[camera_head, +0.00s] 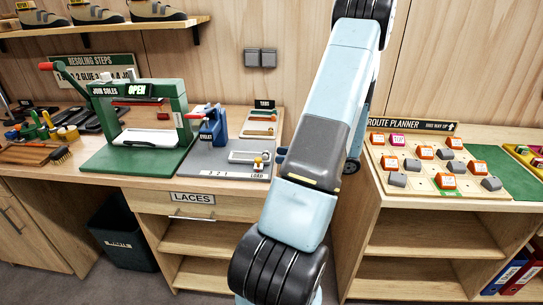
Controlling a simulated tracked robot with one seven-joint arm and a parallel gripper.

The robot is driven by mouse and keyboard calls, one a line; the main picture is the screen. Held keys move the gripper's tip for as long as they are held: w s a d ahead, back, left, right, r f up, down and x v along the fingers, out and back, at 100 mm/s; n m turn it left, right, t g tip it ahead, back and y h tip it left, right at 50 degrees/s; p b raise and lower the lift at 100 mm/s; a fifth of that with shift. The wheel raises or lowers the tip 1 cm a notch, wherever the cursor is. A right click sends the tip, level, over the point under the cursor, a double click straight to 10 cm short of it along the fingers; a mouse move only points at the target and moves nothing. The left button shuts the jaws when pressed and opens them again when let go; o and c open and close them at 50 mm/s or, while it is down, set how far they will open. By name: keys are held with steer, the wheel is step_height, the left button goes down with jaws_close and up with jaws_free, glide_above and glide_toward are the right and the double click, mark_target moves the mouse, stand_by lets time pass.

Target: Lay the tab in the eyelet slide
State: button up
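The blue eyelet press (214,128) stands on a grey base marked with numbers and LOAD (222,166), on the wooden bench. A pale slide (243,156) lies on that base, with a small red, yellow and white knob-like piece (258,163) at its right. Behind it, the tray labelled TABS (247,129) holds flat pale pieces. I cannot tell which piece is the tab. My arm crosses the view right of the press. Only a small dark part, likely of my gripper (281,156), shows at the arm's left edge; its fingers are hidden.
A green sole press (180,105) with an OPEN sign stands left of the eyelet press. Tools and a brush lie farther left. The route planner board (410,180) with blocks is right of my arm. A dark bin (124,240) stands below the bench.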

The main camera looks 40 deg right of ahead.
steer(key=v, duration=0.7)
steer(key=shift+s+d+r, duration=0.2)
steer(key=shift+s, duration=0.05)
steer(key=w+a+r+n+g+h, duration=0.1)
steer(key=w+a+r+n+g, duration=0.1)
steer(key=a+r+n+g, duration=0.35)
steer(key=w+a+r+n+g, duration=0.3)
steer(key=a, duration=0.6)
steer(key=w+a+r+n+g+h, duration=0.1)
steer(key=w+a+r+n+g, duration=0.1)
steer(key=a+r+n+g, duration=0.45)
steer(key=s+a+r+n+t+h, duration=0.3)
steer(key=s+a+r+n+h, duration=0.1)
steer(key=a, duration=0.4)
steer(key=s+a+r+n+t+h, duration=0.3)
steer(key=s+a+r+n+h, duration=0.1)
steer(key=a+n, duration=0.5)
steer(key=shift+s+a+r+t+h, duration=0.2)
steer(key=shift+a+r+t+h, duration=0.15)
steer(key=shift+r+h, duration=0.5)
